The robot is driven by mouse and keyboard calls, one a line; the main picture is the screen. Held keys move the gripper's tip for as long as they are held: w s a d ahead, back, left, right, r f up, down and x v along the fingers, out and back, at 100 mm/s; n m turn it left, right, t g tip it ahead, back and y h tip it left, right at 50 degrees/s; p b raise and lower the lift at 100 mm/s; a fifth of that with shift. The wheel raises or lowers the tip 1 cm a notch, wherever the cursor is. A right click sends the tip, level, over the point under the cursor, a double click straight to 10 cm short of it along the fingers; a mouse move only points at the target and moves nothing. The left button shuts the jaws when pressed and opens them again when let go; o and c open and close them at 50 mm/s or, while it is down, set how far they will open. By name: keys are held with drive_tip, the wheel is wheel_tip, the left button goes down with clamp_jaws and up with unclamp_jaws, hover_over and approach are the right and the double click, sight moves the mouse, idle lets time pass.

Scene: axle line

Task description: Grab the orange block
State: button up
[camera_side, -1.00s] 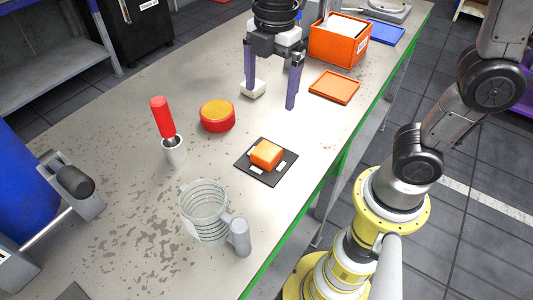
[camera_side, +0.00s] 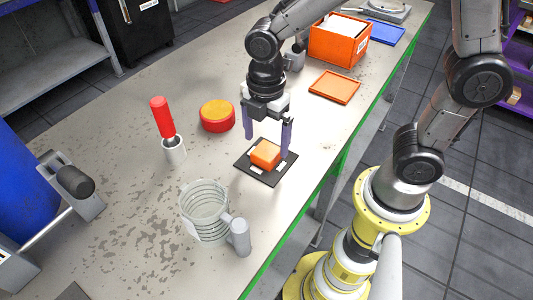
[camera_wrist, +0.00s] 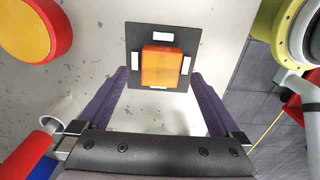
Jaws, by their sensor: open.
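The orange block (camera_side: 265,154) sits on a dark square mat (camera_side: 250,168) with white marks, on the worktable. In the wrist view the block (camera_wrist: 161,66) lies near the middle of the mat (camera_wrist: 137,36), beyond the fingertips. My gripper (camera_side: 268,146) is open and points down over the block, its two purple fingers spread to either side. In the wrist view my gripper (camera_wrist: 160,76) shows nothing between its fingers, and the block lies ahead within the width of the gap. Whether the fingertips are level with the block is hard to tell.
A red and yellow round tin (camera_side: 217,116) and a red-handled tool in a cup (camera_side: 173,151) stand left of the mat. A clear jug (camera_side: 205,212) stands in front. An orange bin (camera_side: 338,42) and orange tray (camera_side: 334,87) are behind. The table's green edge lies to the right.

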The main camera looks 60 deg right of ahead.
sight(266, 150)
drive_tip(key=shift+f, duration=1.6)
drive_tip(key=shift+r, duration=0.1)
clamp_jaws()
